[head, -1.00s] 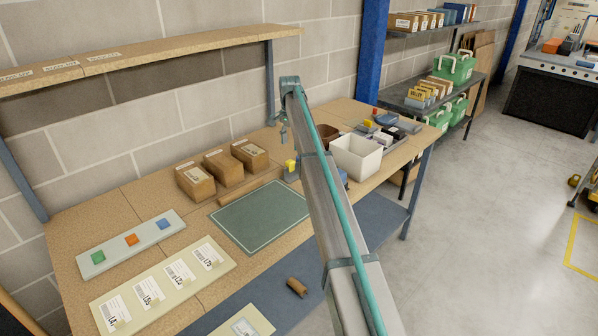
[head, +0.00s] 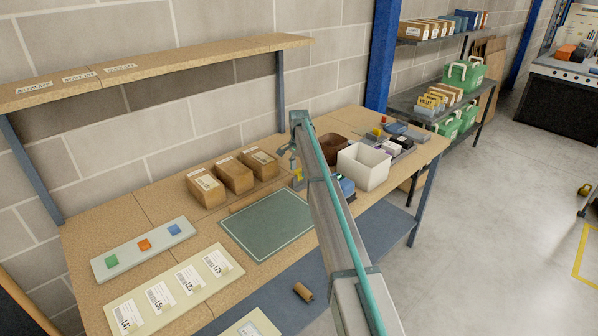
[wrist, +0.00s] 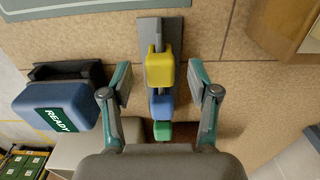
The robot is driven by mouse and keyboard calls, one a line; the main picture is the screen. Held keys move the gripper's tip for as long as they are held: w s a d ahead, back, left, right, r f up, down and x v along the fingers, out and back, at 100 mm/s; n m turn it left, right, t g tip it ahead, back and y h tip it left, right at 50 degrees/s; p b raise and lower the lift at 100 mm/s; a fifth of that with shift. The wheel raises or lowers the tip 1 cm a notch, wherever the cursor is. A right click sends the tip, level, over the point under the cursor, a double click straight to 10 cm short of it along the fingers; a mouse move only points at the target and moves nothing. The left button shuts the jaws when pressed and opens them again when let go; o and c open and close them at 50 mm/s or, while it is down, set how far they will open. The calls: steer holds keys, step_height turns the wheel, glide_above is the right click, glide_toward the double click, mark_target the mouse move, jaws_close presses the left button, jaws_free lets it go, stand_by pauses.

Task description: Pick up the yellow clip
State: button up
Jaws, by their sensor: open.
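The yellow clip (wrist: 160,70) sits on a narrow grey holder (wrist: 173,32) in the wrist view. A blue clip (wrist: 161,106) and a green clip (wrist: 162,131) follow it in line below. My gripper (wrist: 159,80) is open, with one finger to the left and one to the right of the row. There is a gap between each finger and the yellow clip. In the head view the yellow clip (head: 298,174) shows small beside my gripper (head: 294,158), and the arm hides the holder's right part.
A blue READY block (wrist: 60,105) stands left of my gripper. A cardboard box (wrist: 285,28) is at the upper right of the wrist view. In the head view, a white bin (head: 363,169) and brown bin (head: 331,150) stand to the right, and a green mat (head: 262,224) lies in front.

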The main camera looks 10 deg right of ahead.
steer(key=shift+f, duration=0.6)
steer(key=c, duration=0.9)
